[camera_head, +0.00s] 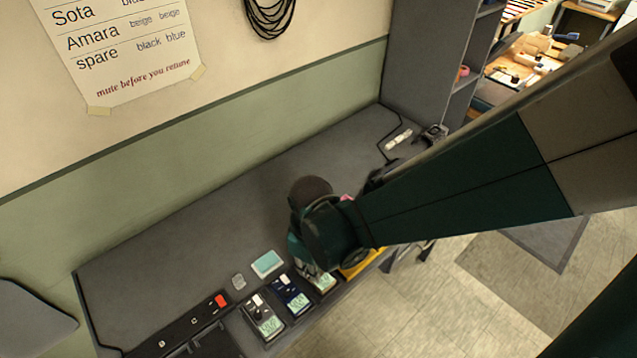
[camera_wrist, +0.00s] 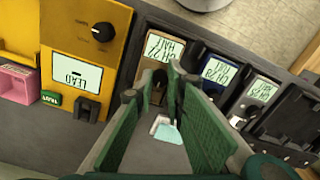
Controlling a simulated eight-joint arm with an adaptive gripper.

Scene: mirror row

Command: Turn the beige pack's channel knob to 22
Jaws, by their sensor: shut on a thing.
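The beige pack (camera_wrist: 157,60) stands in the row in the wrist view, its small screen (camera_wrist: 160,46) upside down. The screen seems to show a CH line like 22 over a second line, but the digits are too small to be sure. Its dark knob (camera_wrist: 158,88) is just below the screen, partly hidden by the fingers. My gripper (camera_wrist: 157,86) has its green fingers on either side of the knob and is shut on it. In the head view the pack's screen (camera_head: 324,281) shows just below my gripper (camera_head: 312,262), which hides the knob.
A yellow unit (camera_wrist: 90,50) with a black knob is on the other side. A pale blue pad (camera_head: 267,263) lies behind the packs. The grey shelf (camera_head: 200,243) behind is mostly clear.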

